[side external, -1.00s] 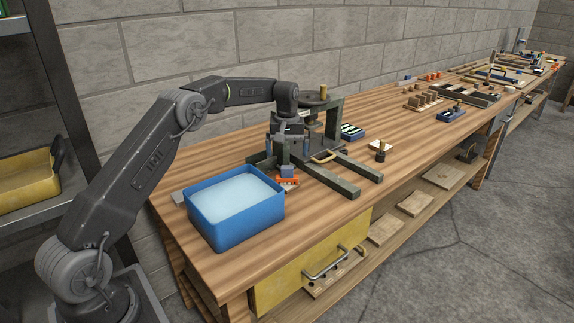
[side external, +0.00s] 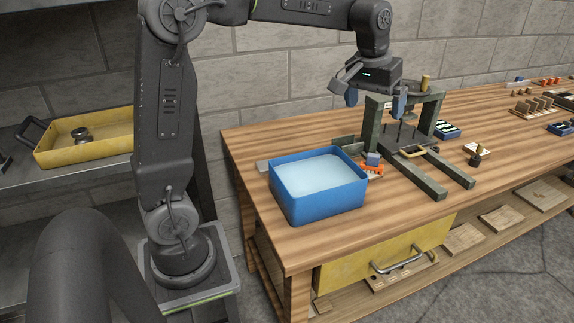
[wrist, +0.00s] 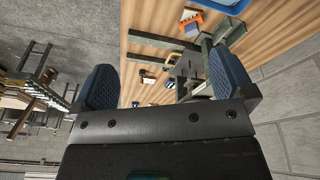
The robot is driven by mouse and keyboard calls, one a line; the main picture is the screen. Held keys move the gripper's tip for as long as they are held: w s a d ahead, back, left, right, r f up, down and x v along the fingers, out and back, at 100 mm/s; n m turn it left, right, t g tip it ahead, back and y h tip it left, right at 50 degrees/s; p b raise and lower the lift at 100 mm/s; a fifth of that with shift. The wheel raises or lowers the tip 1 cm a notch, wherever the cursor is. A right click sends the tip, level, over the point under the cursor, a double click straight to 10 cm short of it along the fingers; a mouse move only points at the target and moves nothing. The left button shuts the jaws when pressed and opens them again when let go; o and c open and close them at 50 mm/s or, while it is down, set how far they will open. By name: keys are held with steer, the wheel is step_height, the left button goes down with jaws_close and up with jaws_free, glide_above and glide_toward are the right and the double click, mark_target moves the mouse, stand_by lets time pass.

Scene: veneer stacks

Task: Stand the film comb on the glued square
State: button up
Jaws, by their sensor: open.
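An orange toothed comb with a blue block on top (side external: 372,164), which I take for the film comb, stands upright beside the right end of the blue tub. It also shows in the wrist view (wrist: 193,20). Something pale shows under its edge, but I cannot tell whether it is the glued square. Another pale square (side external: 484,148) lies farther right on the bench. My gripper (side external: 375,101) is open and empty, raised above the bench and apart from the comb. Its two blue fingers spread wide in the wrist view (wrist: 165,82).
The blue tub (side external: 323,205) of pale liquid stands at the near left of the bench (side external: 300,246). A dark green press frame (side external: 431,184) stands right of the comb, under and beside my gripper. A small dark pot (side external: 477,159) stands near the pale square.

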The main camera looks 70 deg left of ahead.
steer(key=s+d+f+m+t, duration=0.1)
steer(key=s+d, duration=0.1)
steer(key=s, duration=0.5)
steer(key=s+d+f+m+t, duration=0.1)
steer(key=s+d+f+m, duration=0.1)
steer(key=s, duration=0.6)
steer(key=s+d+f+m+t, duration=0.1)
steer(key=s+d, duration=0.3)
steer(key=s, duration=0.4)
steer(key=shift+f+m, duration=0.45)
steer(key=shift+m, duration=0.15)
